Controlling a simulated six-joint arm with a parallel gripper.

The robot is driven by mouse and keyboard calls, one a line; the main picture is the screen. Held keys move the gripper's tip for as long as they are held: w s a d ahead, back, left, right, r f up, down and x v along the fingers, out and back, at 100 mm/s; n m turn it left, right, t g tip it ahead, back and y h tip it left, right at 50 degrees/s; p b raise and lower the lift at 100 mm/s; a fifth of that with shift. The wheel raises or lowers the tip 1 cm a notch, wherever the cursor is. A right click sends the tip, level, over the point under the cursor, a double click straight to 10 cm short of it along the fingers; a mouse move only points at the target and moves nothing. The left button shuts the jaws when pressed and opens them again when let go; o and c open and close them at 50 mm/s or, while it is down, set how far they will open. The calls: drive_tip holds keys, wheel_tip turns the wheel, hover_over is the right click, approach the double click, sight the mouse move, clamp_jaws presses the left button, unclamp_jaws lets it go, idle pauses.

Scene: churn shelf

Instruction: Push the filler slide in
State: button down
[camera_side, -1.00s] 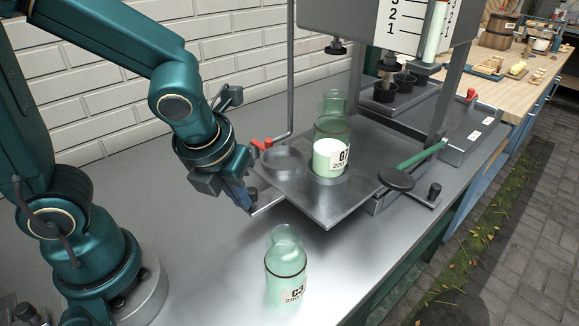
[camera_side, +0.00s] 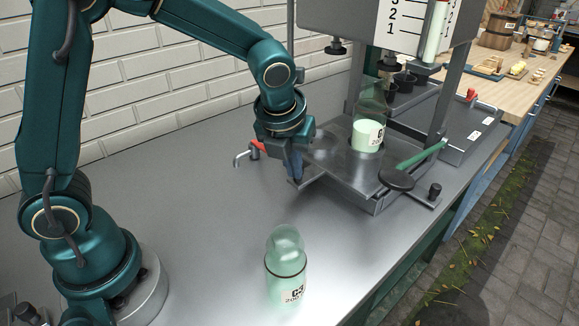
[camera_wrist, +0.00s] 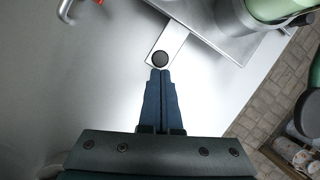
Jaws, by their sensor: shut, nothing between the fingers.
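The filler slide (camera_side: 343,172) is a flat metal plate on the filling machine. A bottle of pale green liquid (camera_side: 368,133) stands upright on it, its upper part close under the machine's front. In the wrist view the slide's front tab (camera_wrist: 176,38) carries a round black knob (camera_wrist: 159,59). My gripper (camera_side: 296,182) is at the slide's near left end, low over the bench. In the wrist view its fingers (camera_wrist: 160,71) are closed together and empty, with the tips right at the knob. I cannot tell whether they touch it. In the side view my gripper hides the knob.
A second bottle (camera_side: 286,265), marked C3, stands on the bench in front. A red-handled tap (camera_side: 246,154) is left of my gripper. A green lever (camera_side: 424,155) with a black disc (camera_side: 397,179) is right of the slide.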

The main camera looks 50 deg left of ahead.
sight(310, 174)
drive_tip(key=shift+w, duration=1.75)
drive_tip(key=s+d+r+n, duration=0.1)
drive_tip(key=s+r, duration=0.7)
drive_tip(key=r, duration=0.4)
drive_tip(key=s+f+n+t+h, duration=0.1)
drive_tip(key=s+n, duration=0.5)
drive_tip(key=n, duration=0.8)
drive_tip(key=s+a+f+n+h, duration=0.1)
drive_tip(key=s+f+n, duration=0.3)
drive_tip(key=n, duration=1.1)
drive_tip(key=shift+s+a+n+t, duration=0.2)
drive_tip(key=shift+s+n+t, duration=0.15)
drive_tip(key=shift+s, duration=0.7)
